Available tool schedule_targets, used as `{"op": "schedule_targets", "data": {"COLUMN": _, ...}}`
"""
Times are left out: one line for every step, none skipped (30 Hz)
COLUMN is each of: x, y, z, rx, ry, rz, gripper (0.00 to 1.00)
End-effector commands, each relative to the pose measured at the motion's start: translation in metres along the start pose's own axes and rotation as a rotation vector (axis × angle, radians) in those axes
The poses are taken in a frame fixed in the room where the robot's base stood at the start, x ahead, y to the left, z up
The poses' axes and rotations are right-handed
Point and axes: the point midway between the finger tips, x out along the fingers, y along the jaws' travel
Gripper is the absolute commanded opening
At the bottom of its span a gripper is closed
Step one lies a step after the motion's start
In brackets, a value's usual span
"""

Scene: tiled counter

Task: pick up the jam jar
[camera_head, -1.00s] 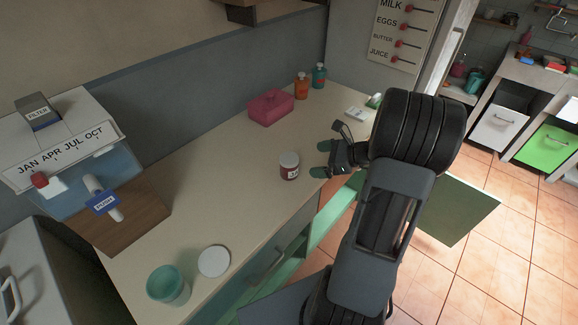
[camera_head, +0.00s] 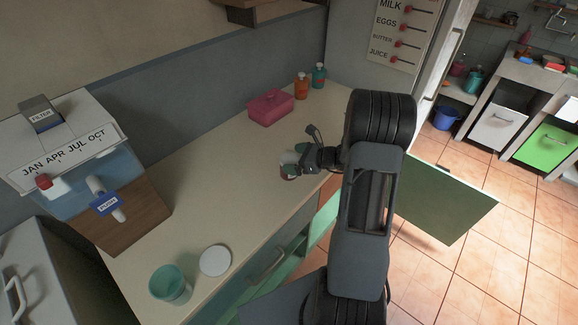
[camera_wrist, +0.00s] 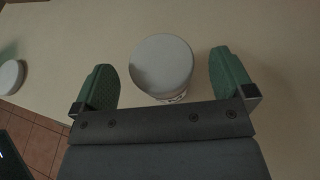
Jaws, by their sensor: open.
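The jam jar (camera_head: 289,160) stands on the counter near its front edge, with a white lid and a dark red label, partly hidden by my gripper in the head view. In the wrist view the jar's round white lid (camera_wrist: 161,66) shows between the two green fingers. My gripper (camera_head: 294,165) is open, with its fingers on either side of the jar; it also shows in the wrist view (camera_wrist: 163,80).
A pink box (camera_head: 270,108) stands behind the jar, with an orange bottle (camera_head: 301,87) and a teal bottle (camera_head: 319,76) beyond. A white disc (camera_head: 215,260) and a teal cup (camera_head: 170,286) are at the near end. The counter between is clear.

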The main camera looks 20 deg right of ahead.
Motion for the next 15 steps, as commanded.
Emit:
{"op": "schedule_targets", "data": {"x": 0.007, "y": 0.001, "z": 0.001, "rx": 0.0, "ry": 0.001, "rz": 0.004, "gripper": 1.0}}
{"op": "schedule_targets", "data": {"x": 0.011, "y": 0.001, "z": 0.001, "rx": 0.0, "ry": 0.0, "rz": 0.004, "gripper": 1.0}}
{"op": "schedule_targets", "data": {"x": 0.015, "y": 0.001, "z": 0.001, "rx": 0.0, "ry": 0.0, "rz": 0.003, "gripper": 1.0}}
{"op": "schedule_targets", "data": {"x": 0.018, "y": 0.001, "z": 0.001, "rx": 0.0, "ry": 0.0, "rz": 0.003, "gripper": 1.0}}
{"op": "schedule_targets", "data": {"x": 0.02, "y": 0.0, "z": 0.0, "rx": 0.0, "ry": 0.0, "rz": 0.002, "gripper": 1.0}}
{"op": "schedule_targets", "data": {"x": 0.023, "y": 0.0, "z": 0.0, "rx": 0.0, "ry": 0.0, "rz": 0.002, "gripper": 1.0}}
{"op": "schedule_targets", "data": {"x": 0.024, "y": 0.0, "z": 0.0, "rx": 0.0, "ry": 0.0, "rz": 0.001, "gripper": 1.0}}
{"op": "schedule_targets", "data": {"x": 0.025, "y": 0.0, "z": 0.0, "rx": 0.0, "ry": 0.0, "rz": 0.001, "gripper": 1.0}}
{"op": "schedule_targets", "data": {"x": 0.026, "y": 0.0, "z": 0.0, "rx": 0.0, "ry": 0.0, "rz": 0.0, "gripper": 1.0}}
{"op": "schedule_targets", "data": {"x": 0.026, "y": 0.0, "z": 0.0, "rx": 0.0, "ry": 0.0, "rz": 0.0, "gripper": 1.0}}
{"op": "schedule_targets", "data": {"x": 0.026, "y": 0.0, "z": 0.0, "rx": 0.0, "ry": 0.0, "rz": 0.0, "gripper": 1.0}}
{"op": "schedule_targets", "data": {"x": 0.026, "y": 0.0, "z": 0.0, "rx": 0.0, "ry": 0.0, "rz": 0.0, "gripper": 1.0}}
{"op": "schedule_targets", "data": {"x": 0.026, "y": 0.0, "z": 0.0, "rx": -0.001, "ry": 0.0, "rz": 0.0, "gripper": 1.0}}
{"op": "schedule_targets", "data": {"x": 0.026, "y": 0.0, "z": 0.0, "rx": -0.001, "ry": 0.0, "rz": 0.0, "gripper": 1.0}}
{"op": "schedule_targets", "data": {"x": 0.026, "y": 0.0, "z": 0.0, "rx": -0.001, "ry": 0.0, "rz": 0.0, "gripper": 1.0}}
